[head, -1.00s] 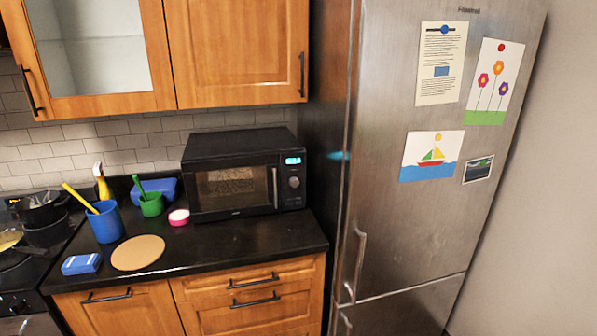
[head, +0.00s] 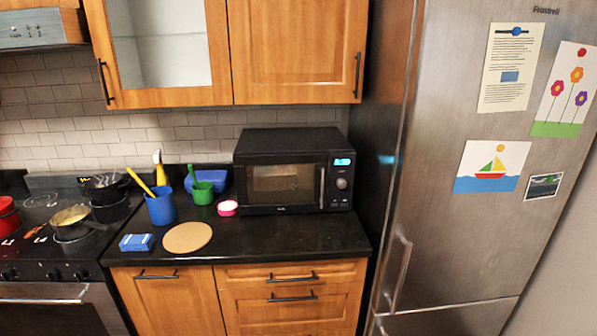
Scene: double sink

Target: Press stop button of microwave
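The black microwave (head: 287,184) stands on the dark counter, against the tiled wall and beside the fridge. Its door is shut, with a window and a vertical handle at the right of the door. A control panel (head: 341,185) is on its right side, with a lit blue display (head: 343,162) at the top and a round knob (head: 342,183) below. Small marks show under the knob, but the stop button is too small to tell apart. My gripper is not in view.
The steel fridge (head: 450,230) stands right of the counter (head: 270,240). Left of the microwave are a pink-and-white round item (head: 228,208), green cup (head: 202,193), blue cup (head: 160,207), round board (head: 188,237) and blue box (head: 137,242). A stove (head: 40,250) holds pans. Counter front is clear.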

